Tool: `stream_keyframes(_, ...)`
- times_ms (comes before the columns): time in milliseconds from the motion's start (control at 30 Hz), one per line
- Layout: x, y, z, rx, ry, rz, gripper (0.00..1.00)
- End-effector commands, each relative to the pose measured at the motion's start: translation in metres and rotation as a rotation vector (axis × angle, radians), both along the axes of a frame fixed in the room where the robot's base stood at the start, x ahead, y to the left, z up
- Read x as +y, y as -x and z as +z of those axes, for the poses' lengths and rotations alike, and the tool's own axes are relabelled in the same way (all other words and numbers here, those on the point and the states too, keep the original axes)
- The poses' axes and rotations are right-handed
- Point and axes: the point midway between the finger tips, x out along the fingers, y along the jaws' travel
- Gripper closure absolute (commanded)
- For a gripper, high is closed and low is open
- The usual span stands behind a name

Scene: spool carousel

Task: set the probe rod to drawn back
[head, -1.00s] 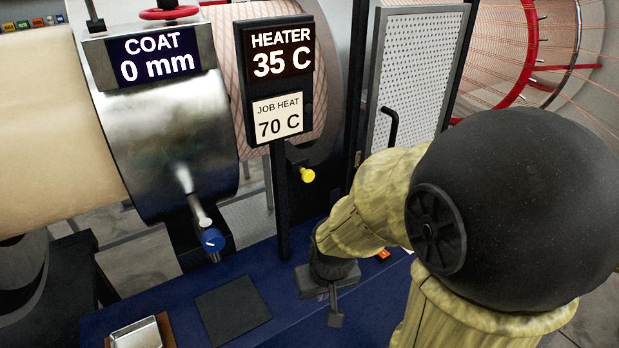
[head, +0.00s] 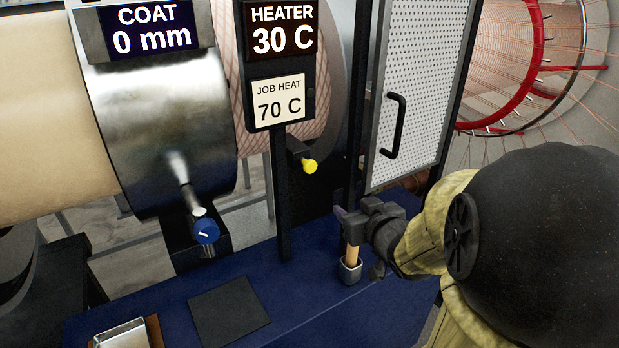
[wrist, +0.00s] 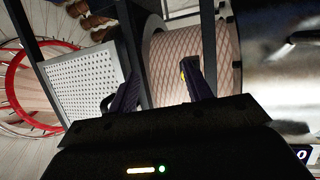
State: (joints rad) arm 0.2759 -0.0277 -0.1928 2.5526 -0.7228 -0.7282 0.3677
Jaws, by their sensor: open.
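A short dark rod with a yellow knob (head: 309,166), which I take for the probe rod, sticks out below and behind the heater sign. How far it is drawn out is hard to tell. My gripper (head: 356,222) is to the right of and below the knob in the head view, apart from it, pointing left over the blue bench. In the wrist view its two fingers (wrist: 158,88) are spread with nothing between them. A yellow patch (wrist: 184,74) shows beside the right finger, probably the knob, partly hidden.
The heater sign (head: 283,32) reads 30 C; the job card (head: 279,100) reads 70 C. A perforated door (head: 422,90) with a black handle stands right. A wooden handle (head: 352,254) stands in a small cup (head: 349,272) below my gripper. A blue knob (head: 205,232) is left.

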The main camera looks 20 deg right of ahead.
Motion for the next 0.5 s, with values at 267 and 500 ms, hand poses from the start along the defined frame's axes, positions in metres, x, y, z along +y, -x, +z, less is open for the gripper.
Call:
stream_keyframes(267, 0.004, 0.018, 0.024, -0.273, -0.067, 0.188, 0.5)
stream_keyframes(500, 0.009, 0.025, 0.034, -0.317, -0.089, 0.239, 0.5)
